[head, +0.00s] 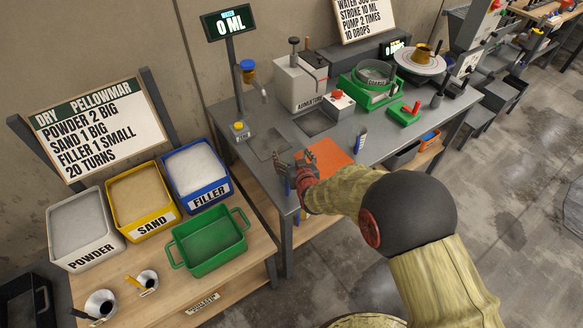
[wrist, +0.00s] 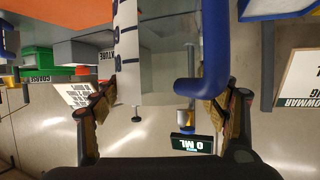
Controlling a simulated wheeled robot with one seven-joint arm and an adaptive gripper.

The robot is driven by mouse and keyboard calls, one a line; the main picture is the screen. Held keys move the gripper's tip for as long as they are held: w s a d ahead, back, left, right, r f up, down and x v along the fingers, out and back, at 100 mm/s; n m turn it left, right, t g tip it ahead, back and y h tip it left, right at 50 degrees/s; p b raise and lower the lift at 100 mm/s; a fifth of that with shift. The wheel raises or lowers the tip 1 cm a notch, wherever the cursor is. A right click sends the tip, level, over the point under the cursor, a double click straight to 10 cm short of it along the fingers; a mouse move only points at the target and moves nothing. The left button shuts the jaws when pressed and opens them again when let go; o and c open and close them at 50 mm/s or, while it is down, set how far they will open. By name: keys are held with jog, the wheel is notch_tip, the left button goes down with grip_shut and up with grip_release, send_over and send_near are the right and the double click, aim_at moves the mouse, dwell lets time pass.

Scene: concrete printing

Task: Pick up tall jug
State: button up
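The tall jug (wrist: 129,45) is very close in the wrist view, clear-walled with a white strip of dark blue marks and a thick blue handle. It fills the upper middle, partly out of frame. My gripper (wrist: 160,103) has its two fingers spread wide, one to each side of the jug. I cannot tell whether either finger touches it. In the head view my gripper (head: 297,170) is over the near left part of the grey workbench, and it hides most of the jug.
An orange mat (head: 326,158) lies right of my gripper on the grey workbench (head: 262,118). A water dispenser (head: 247,92) with a "0 ML" display (head: 228,21) stands behind. A green tray (head: 208,243) and powder, sand and filler bins stand left. A small blue-and-white item (head: 361,139) stands right.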

jog(key=c, duration=1)
jog(key=shift+c, duration=0.3)
